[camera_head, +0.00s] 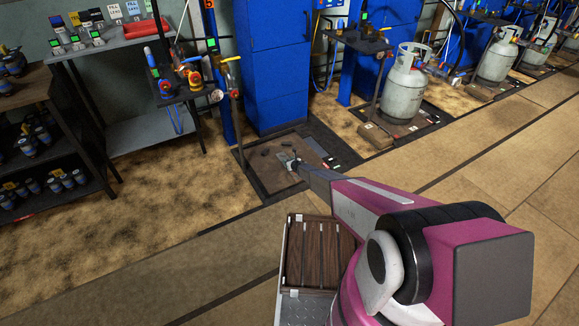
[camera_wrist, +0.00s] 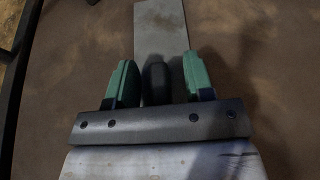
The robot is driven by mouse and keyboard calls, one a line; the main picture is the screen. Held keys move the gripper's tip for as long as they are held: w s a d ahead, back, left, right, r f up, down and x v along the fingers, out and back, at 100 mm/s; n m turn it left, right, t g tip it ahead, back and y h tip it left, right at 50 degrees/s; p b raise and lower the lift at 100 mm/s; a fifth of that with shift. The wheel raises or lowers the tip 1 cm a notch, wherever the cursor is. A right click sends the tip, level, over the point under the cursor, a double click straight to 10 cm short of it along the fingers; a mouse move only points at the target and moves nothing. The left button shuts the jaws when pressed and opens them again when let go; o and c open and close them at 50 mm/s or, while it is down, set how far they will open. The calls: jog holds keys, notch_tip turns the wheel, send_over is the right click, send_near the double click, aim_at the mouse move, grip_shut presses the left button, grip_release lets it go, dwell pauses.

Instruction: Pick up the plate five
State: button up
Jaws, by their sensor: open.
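My gripper (camera_head: 291,163) is low over the brown platform (camera_head: 310,178) of the nearest scale. In the wrist view its two green fingers (camera_wrist: 159,72) are apart. A dark rounded piece (camera_wrist: 156,80) shows between the fingers; I cannot tell whether they touch it. A flat grey plate-like piece (camera_wrist: 161,28) runs beneath it and on past the fingertips. No number can be read on this piece, so I cannot tell whether it is plate five. An orange sign with a 5 (camera_head: 210,15) is on the blue post beside this scale.
A blue cabinet (camera_head: 275,70) stands right behind the scale. A gas cylinder (camera_head: 404,88) stands on the scale to the right. A shelf with dark items (camera_head: 38,140) is at left. A wooden slatted crate (camera_head: 318,255) is beside my arm. The floor at right is clear.

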grip_shut()
jog(key=shift+r, duration=0.1)
